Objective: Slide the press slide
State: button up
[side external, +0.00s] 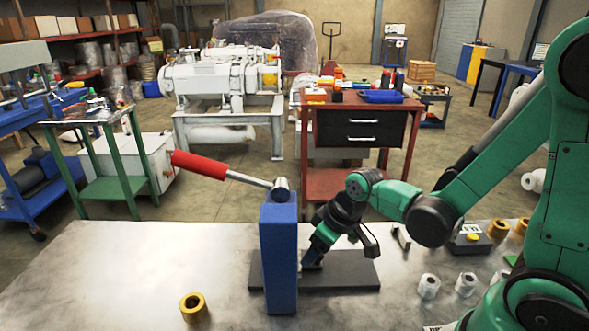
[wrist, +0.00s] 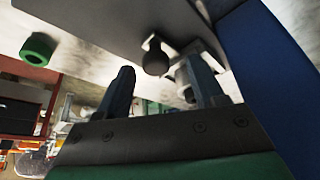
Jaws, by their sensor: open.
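The press stands on a metal table, with a blue column (side external: 279,255), a red-handled lever (side external: 208,166) raised to the left and a dark base plate (side external: 340,270). My gripper (side external: 340,252) is low over the base plate, just right of the column, with its fingers apart. In the wrist view the fingers of my gripper (wrist: 162,82) are spread. A dark round knob (wrist: 155,60) on a light mount shows between and beyond the fingertips; I cannot tell whether they touch it. The column also shows at the right edge (wrist: 265,75). The slide itself is not clearly visible in the side view.
A yellow ring (side external: 194,308) lies on the table at front left. Light nuts (side external: 428,286), a dark box (side external: 469,240) and brass rings (side external: 497,229) lie to the right. A green ring (wrist: 38,48) shows in the wrist view.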

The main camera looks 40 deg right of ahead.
jog(key=shift+v, duration=2.55)
jog(key=shift+r, duration=0.1)
jog(key=shift+s+a+r+m+t+h, duration=0.15)
jog(key=shift+r+m+t, duration=0.25)
jog(key=shift+r, duration=0.5)
jog(key=shift+s+a+r+m+t+h, duration=0.1)
jog(key=shift+a+r+m+t, duration=0.1)
jog(key=shift+r+t, duration=0.45)
jog(key=shift+s+a+r+m+t+h, duration=0.15)
jog(key=shift+r+m+t, duration=0.15)
jog(key=shift+r, duration=0.8)
